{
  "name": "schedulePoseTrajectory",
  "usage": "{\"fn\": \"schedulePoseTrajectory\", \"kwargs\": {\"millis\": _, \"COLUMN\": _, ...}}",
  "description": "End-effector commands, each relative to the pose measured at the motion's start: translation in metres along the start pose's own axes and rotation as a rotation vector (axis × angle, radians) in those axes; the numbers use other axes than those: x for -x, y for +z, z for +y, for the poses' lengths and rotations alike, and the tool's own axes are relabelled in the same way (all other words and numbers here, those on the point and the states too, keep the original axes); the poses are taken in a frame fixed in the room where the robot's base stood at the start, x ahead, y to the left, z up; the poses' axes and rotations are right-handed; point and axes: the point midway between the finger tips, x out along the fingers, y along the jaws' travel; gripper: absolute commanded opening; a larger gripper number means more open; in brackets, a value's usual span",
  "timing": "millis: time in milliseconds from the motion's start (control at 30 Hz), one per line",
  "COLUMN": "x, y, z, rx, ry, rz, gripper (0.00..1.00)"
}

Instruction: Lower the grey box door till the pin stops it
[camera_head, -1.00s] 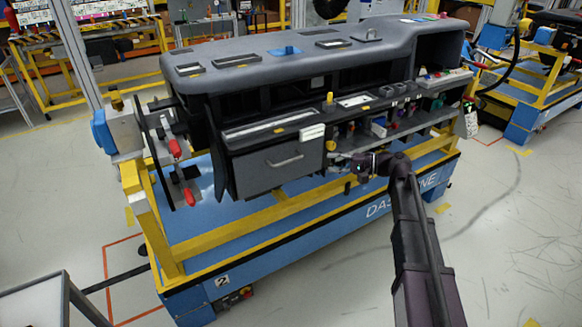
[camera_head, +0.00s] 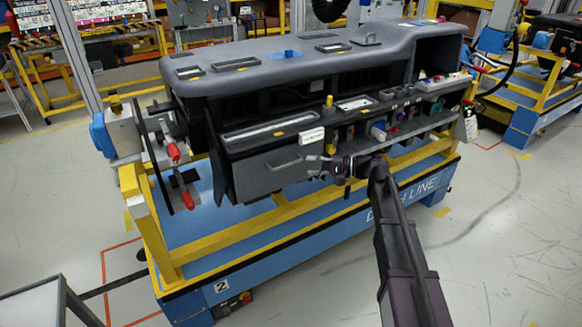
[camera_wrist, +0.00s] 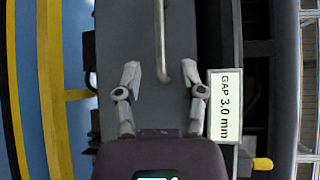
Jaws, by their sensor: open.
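The grey box door (camera_head: 252,176) is the panel on the front of the dashboard module, left of centre, and it looks close to upright. Its bar handle (camera_head: 285,165) shows in the head view. In the wrist view the door (camera_wrist: 150,25) fills the middle, and the handle (camera_wrist: 160,40) runs down from the top edge. My gripper (camera_head: 316,166) is at the right end of the door. In the wrist view my gripper (camera_wrist: 161,76) is open, with the handle's near end between its fingertips. I see no grip on it. I cannot make out the pin.
A white "GAP 3.0 mm" label (camera_wrist: 225,106) is close to the right finger. A lower shelf (camera_head: 425,126) with small parts lies right of the door. The yellow frame (camera_head: 225,238) and blue base (camera_head: 330,255) are below. Red-handled clamps (camera_head: 174,152) stand at the left.

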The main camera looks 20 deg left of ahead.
Motion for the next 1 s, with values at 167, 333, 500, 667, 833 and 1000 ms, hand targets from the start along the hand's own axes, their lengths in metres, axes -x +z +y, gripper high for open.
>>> {"fn": "schedulePoseTrajectory", "kwargs": {"millis": 167, "x": -0.029, "y": 0.000, "z": 0.001, "rx": 0.000, "ry": 0.000, "rz": -0.002, "gripper": 0.51}}
{"fn": "schedulePoseTrajectory", "kwargs": {"millis": 333, "x": -0.052, "y": 0.000, "z": 0.001, "rx": 0.001, "ry": 0.000, "rz": -0.002, "gripper": 0.51}}
{"fn": "schedulePoseTrajectory", "kwargs": {"millis": 500, "x": -0.068, "y": 0.000, "z": 0.001, "rx": 0.001, "ry": 0.000, "rz": -0.002, "gripper": 0.51}}
{"fn": "schedulePoseTrajectory", "kwargs": {"millis": 667, "x": -0.076, "y": 0.000, "z": 0.000, "rx": 0.001, "ry": 0.000, "rz": -0.001, "gripper": 0.51}}
{"fn": "schedulePoseTrajectory", "kwargs": {"millis": 833, "x": -0.077, "y": 0.001, "z": 0.000, "rx": 0.001, "ry": 0.000, "rz": -0.001, "gripper": 0.51}}
{"fn": "schedulePoseTrajectory", "kwargs": {"millis": 1000, "x": -0.077, "y": 0.001, "z": 0.000, "rx": 0.001, "ry": 0.000, "rz": -0.001, "gripper": 0.48}}
